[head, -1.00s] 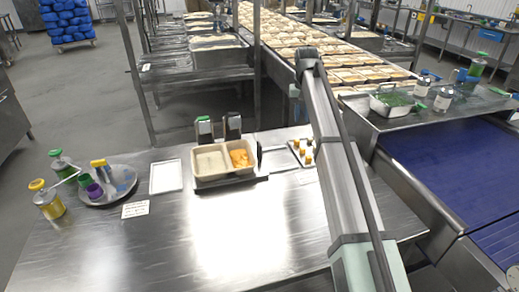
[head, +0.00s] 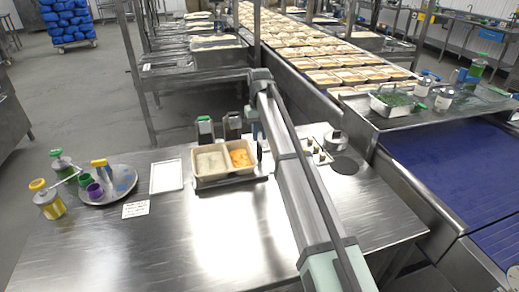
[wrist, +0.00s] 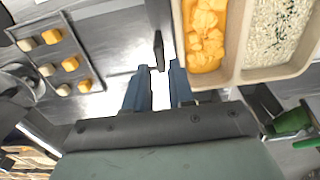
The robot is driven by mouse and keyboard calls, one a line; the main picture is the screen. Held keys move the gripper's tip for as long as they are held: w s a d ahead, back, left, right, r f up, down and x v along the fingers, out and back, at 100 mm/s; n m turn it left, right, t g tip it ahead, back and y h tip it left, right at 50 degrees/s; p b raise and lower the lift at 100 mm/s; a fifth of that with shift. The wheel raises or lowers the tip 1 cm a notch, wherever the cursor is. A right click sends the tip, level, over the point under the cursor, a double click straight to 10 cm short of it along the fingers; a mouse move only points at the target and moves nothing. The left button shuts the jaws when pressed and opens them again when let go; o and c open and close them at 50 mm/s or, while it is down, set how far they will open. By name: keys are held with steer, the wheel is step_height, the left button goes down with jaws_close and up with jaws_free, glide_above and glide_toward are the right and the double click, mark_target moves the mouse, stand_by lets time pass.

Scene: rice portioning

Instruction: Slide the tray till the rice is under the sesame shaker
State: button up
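The cream tray (head: 222,182) has two compartments and sits on a metal carrier on the table. Its left compartment holds white rice (head: 210,161), its right one an orange food (head: 240,158). In the wrist view the rice (wrist: 285,30) shows dark specks. Two shakers stand behind the tray: one with green (head: 205,128) behind the rice, and a dark one (head: 232,124) behind the orange food. I cannot tell which holds sesame. My gripper (wrist: 161,72) is open and empty beside the tray, with a dark upright handle (wrist: 158,48) just ahead of its fingertips.
A white frame (head: 167,176) and a round tray (head: 108,187) with cups lie at left. The table front is clear. A blue conveyor (head: 450,150) runs at right.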

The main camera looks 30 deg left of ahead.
mark_target(260, 143)
steer(key=shift+f, duration=3.5)
steer(key=shift+c, duration=0.2)
jaws_close()
